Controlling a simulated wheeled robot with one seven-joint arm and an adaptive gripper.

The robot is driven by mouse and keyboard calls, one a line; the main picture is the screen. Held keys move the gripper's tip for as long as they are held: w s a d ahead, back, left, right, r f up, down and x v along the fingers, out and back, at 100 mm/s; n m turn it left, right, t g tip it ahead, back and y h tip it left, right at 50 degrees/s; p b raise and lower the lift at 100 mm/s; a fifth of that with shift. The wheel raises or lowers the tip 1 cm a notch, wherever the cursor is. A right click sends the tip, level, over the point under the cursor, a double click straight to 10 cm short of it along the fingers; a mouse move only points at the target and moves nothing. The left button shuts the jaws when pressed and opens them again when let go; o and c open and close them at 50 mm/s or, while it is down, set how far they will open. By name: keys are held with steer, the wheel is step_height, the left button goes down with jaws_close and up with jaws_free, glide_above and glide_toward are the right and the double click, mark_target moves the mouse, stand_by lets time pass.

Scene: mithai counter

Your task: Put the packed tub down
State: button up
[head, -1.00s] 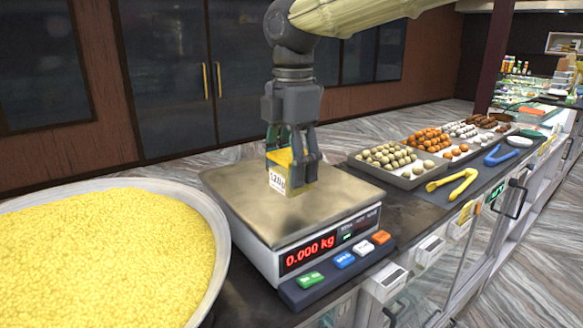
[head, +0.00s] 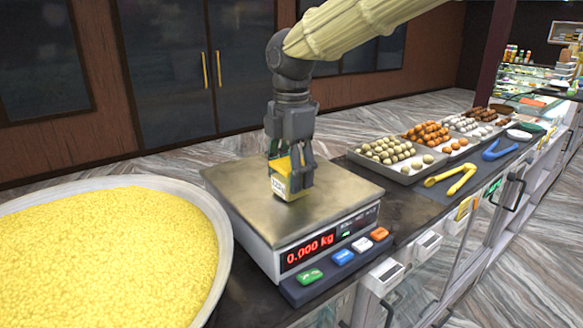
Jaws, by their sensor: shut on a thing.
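My gripper (head: 292,176) is shut on the packed tub (head: 279,187), a small yellow tub with a white label. It points down over the metal pan of the weighing scale (head: 237,196). The tub is just above or at the pan; I cannot tell if it touches. The red display reads 0.000 kg. The fingers hide part of the tub's right side.
A wide pan of yellow boondi (head: 105,245) stands left of the scale. Trays of sweets (head: 400,160), yellow tongs (head: 451,179) and blue tongs (head: 499,150) lie to the right. The scale's pan is clear around the tub.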

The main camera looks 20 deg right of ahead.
steer(key=shift+s, duration=0.1)
steer(key=o, duration=1.6)
steer(key=shift+f, duration=0.1)
step_height(320, 180, up, 12)
steer(key=b, duration=0.3)
steer(key=shift+s+r, duration=0.15)
steer(key=shift+r, duration=0.05)
